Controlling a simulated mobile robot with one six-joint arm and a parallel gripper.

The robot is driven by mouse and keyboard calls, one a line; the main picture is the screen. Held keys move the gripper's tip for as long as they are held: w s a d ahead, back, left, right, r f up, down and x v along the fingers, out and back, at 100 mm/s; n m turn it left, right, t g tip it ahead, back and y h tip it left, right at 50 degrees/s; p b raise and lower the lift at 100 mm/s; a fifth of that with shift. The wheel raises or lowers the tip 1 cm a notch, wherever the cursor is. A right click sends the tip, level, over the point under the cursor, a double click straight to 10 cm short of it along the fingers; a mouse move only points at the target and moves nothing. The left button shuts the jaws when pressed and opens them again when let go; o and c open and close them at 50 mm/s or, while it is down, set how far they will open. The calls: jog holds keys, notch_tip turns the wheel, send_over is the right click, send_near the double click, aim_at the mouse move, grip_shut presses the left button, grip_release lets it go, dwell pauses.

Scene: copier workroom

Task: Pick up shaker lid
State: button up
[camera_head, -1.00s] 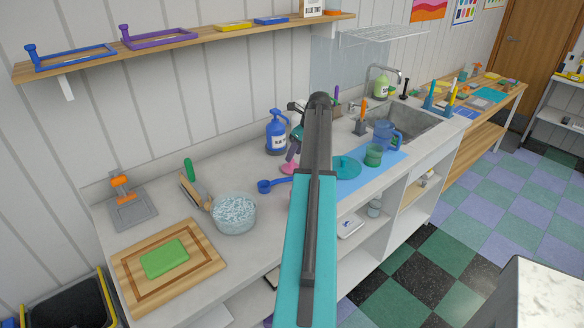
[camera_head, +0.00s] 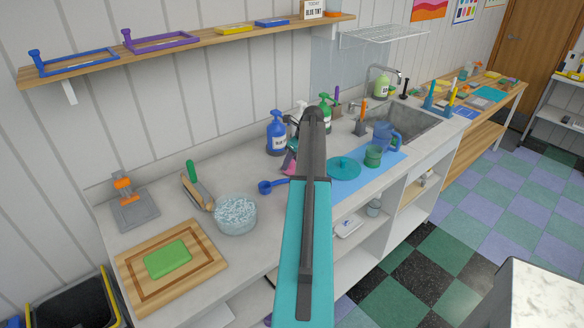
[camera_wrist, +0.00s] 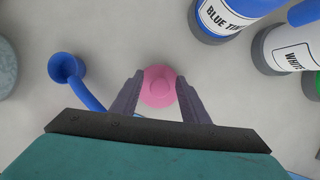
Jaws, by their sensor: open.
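A pink, round, lid-like piece with a raised middle (camera_wrist: 158,88) lies on the grey counter. I take it for the shaker lid. In the wrist view it is between the two purple-grey fingers of my gripper (camera_wrist: 159,76), which is open with a finger at either side. I cannot tell whether the fingers touch it. In the head view only a little of the pink piece (camera_head: 287,168) shows beside my arm, which hides most of the gripper.
A blue scoop (camera_wrist: 68,70) lies close at left. A blue bottle (camera_wrist: 222,18) and a white bottle (camera_wrist: 290,45) stand close behind at right. A teal lid (camera_head: 345,168) and green cup (camera_head: 373,156) are on a blue mat. A bowl (camera_head: 236,214) stands further left.

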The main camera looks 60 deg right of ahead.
dwell(0.5)
grip_shut()
jog(key=shift+r, duration=0.15)
jog(key=shift+r+b, duration=0.8)
jog(key=shift+r, duration=0.55)
jog(key=shift+s+r, duration=0.15)
jog(key=shift+r, duration=0.1)
jog(key=s+a+b, duration=0.2)
jog(key=s, duration=0.5)
jog(key=s+a+r+b, duration=0.1)
jog(key=s+a+b, duration=0.1)
jog(key=s, duration=0.6)
jog(key=shift+a+r, duration=0.3)
jog(key=shift+a, duration=0.1)
